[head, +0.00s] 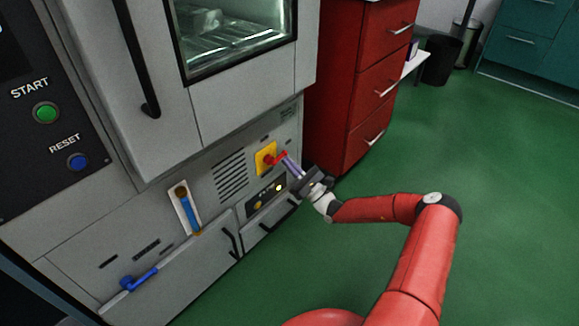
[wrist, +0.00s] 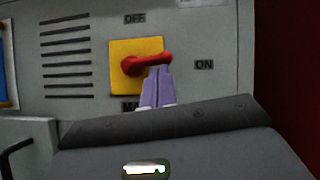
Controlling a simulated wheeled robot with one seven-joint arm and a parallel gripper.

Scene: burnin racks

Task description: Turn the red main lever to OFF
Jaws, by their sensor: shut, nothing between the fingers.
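The red main lever (wrist: 147,64) is mounted on a yellow plate (wrist: 120,49) on the grey machine front. In the wrist view it lies about level, its handle pointing right toward the ON label (wrist: 204,64). The OFF label (wrist: 134,19) is above the plate. In the head view the lever (head: 273,158) also shows on its yellow plate. My gripper (wrist: 158,70) is shut, with its pale purple fingers together. The fingertips are at the handle's outer end and overlap its lower edge; I cannot tell whether they touch. The label below the plate is partly hidden by my fingers.
A blue handle (head: 188,208) on a white plate and a lower blue valve lever (head: 138,278) are to the left. Black drawer handles (head: 279,217) lie below. A red cabinet (head: 340,90) stands right of the machine. Green floor (head: 500,200) is clear at right.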

